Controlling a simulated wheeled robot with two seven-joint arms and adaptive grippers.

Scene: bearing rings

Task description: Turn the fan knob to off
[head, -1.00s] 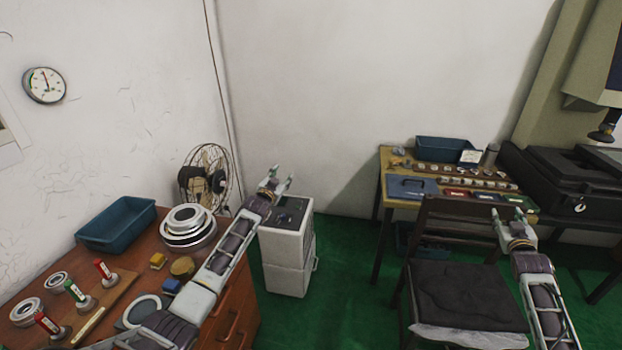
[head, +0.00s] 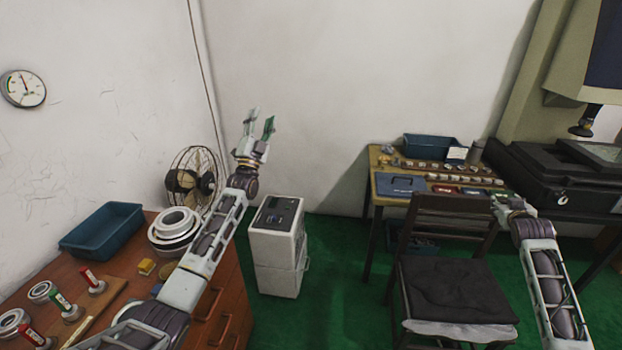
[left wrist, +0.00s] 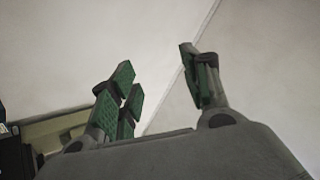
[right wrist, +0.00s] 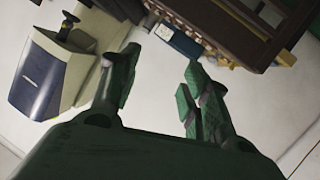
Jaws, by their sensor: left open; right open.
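A dark wire-cage fan (head: 193,182) stands behind the far end of the wooden desk, near the room corner. A white box unit (head: 278,248) stands on the floor to the right of the desk, with a dark panel (head: 273,217) on top carrying small details. I cannot make out which detail is the fan knob. My left gripper (head: 261,122) is open and empty, raised above the unit and in front of the wall. Its green-padded fingers (left wrist: 160,75) are spread in the left wrist view. My right gripper (right wrist: 160,72) is open and empty, near the chair at the right.
The wooden desk (head: 226,290) carries a blue bin (head: 103,230), metal rings (head: 174,230) and red and green-topped pieces. A dark chair (head: 455,290) stands before a work table (head: 372,180) at the right. Green floor is clear between the white unit and the chair.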

